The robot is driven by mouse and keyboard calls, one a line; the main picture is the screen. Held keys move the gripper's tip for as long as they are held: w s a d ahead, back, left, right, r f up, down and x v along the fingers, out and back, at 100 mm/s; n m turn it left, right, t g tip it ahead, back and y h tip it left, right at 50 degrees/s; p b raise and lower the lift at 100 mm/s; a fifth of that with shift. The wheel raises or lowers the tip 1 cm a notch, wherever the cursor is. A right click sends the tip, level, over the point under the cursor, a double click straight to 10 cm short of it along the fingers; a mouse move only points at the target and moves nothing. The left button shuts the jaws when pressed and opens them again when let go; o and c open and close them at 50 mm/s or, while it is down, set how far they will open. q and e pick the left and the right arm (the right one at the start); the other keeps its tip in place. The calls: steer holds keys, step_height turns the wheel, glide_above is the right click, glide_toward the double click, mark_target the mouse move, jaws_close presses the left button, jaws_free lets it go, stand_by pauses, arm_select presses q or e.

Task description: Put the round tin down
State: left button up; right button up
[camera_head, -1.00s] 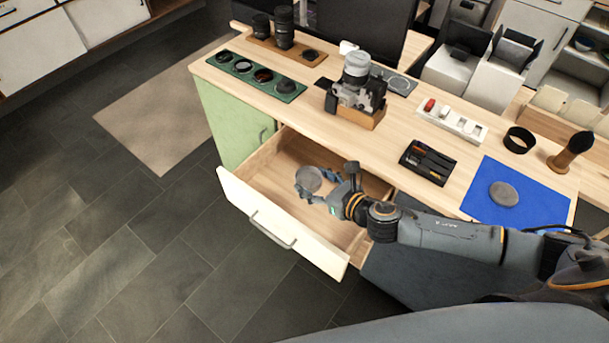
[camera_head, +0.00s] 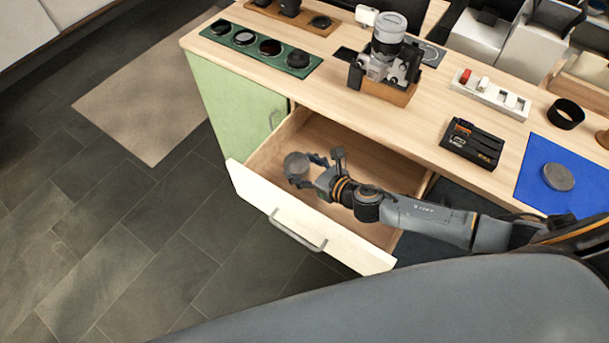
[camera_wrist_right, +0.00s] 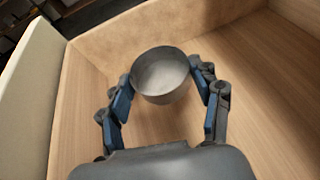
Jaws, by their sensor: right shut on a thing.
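The round tin (camera_head: 297,165) is a small grey metal cylinder. My right gripper (camera_head: 304,170) is shut on it, with one finger on each side. In the right wrist view the tin (camera_wrist_right: 162,72) sits upright or nearly so between the fingertips (camera_wrist_right: 163,88), its round top facing the camera. The tin is over the open drawer (camera_head: 342,243), near the drawer's left end and cream front panel. Wooden drawer floor shows below and around it. I cannot tell whether the tin touches the floor. My left gripper is not in view.
The drawer stands out from a wooden worktop (camera_head: 345,118), beside a green cabinet door (camera_head: 232,105). On the worktop are a camera (camera_head: 384,62), a green lens tray (camera_head: 262,50), a black tray (camera_head: 470,143), and a blue mat (camera_head: 535,185) with a grey disc (camera_head: 558,177). The visible drawer floor looks clear.

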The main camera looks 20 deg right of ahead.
mark_target(303, 175)
step_height(303, 175, down, 4)
steer(key=shift+s+r+b, duration=0.1)
steer(key=shift+r+b, duration=0.15)
steer(key=shift+b, duration=0.5)
steer(key=shift+f, duration=0.25)
steer(key=o, duration=1.1)
steer(key=shift+r, duration=0.1)
steer(key=shift+o, duration=0.2)
